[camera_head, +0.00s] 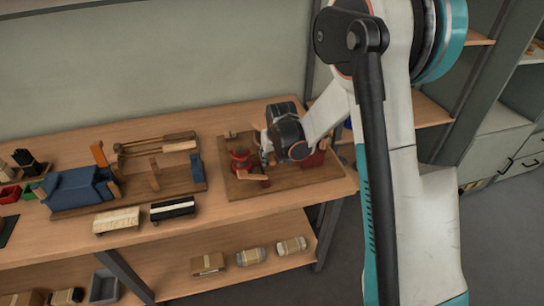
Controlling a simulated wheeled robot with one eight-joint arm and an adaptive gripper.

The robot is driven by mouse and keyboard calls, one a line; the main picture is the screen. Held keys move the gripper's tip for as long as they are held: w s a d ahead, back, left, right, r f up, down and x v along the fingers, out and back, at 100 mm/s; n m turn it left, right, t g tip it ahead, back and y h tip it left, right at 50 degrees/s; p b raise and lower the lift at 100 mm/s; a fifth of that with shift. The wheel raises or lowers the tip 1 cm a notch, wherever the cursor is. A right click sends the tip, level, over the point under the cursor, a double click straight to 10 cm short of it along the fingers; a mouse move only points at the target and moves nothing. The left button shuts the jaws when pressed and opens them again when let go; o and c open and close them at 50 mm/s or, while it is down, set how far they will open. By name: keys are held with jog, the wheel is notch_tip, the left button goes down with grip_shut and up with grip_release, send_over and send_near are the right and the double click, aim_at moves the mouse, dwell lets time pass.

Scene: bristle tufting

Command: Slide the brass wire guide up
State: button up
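My gripper (266,158) is small in the view, over a brown wooden board (235,188) at the right end of the workbench. It is beside a red fixture (241,160) that stands on the board. An orange-brown handle-like piece (252,177) juts out low by the red fixture, close under the gripper. Another red block (315,157) stands on the right part of the board, partly behind my arm. I cannot make out the brass wire guide; it may be hidden by the gripper. Whether the fingers are open or shut is too small to tell.
On the workbench (130,240) to the left are a blue clamp-like block (78,190), a rack with long rods (160,146), and a pale and a black brush (172,208). The lower shelf holds several wrapped bundles (250,256). My arm blocks much of the right side.

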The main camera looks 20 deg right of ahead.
jog(key=v, duration=1.2)
dwell(0.5)
jog(key=s+r+t, duration=0.1)
jog(key=s+r, duration=0.9)
jog(key=s, duration=0.4)
jog(key=s+t, duration=0.1)
jog(key=s, duration=1.3)
jog(key=shift+s+t, duration=0.2)
jog(key=shift+t, duration=0.1)
